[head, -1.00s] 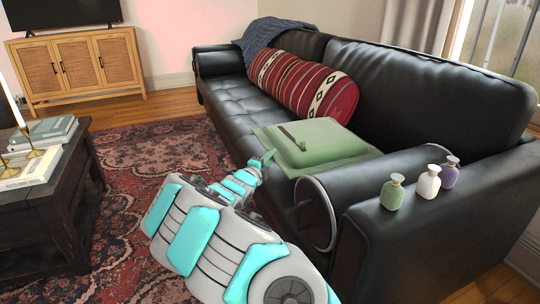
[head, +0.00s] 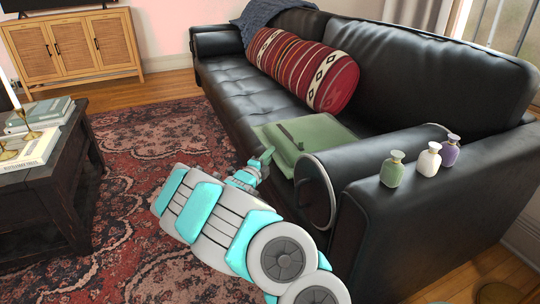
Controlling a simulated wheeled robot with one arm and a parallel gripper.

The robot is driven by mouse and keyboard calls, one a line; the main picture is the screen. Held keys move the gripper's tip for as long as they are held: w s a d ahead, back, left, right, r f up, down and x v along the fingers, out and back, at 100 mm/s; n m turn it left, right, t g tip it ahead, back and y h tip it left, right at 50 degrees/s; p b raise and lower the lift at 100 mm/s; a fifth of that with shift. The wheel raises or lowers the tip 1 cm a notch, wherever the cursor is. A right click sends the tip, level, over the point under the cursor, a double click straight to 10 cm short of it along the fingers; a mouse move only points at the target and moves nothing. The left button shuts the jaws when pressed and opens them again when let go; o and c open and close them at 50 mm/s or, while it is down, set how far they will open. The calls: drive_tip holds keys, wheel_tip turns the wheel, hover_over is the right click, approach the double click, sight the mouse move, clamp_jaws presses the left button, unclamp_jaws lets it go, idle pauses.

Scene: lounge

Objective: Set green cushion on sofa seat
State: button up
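The green cushion (head: 325,132) lies flat at the near end of the black sofa's seat (head: 262,105), against the inner side of the near armrest. The armrest hides its near right part. My gripper (head: 278,148) is at the cushion's left front edge. A dark finger-like strip lies across the cushion's top, and a teal part shows just outside the edge. The gripper appears shut on this edge, but the lower finger is hidden. I cannot tell whether the whole underside touches the seat.
A red patterned bolster (head: 303,70) leans on the sofa back. A dark coffee table (head: 50,190) with books stands at left. The rug (head: 140,140) between is clear.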

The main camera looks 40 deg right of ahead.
drive_tip(key=o, duration=0.3)
drive_tip(key=shift+o, duration=0.2)
drive_tip(key=v, duration=1.2)
drive_tip(key=shift+p, duration=0.45)
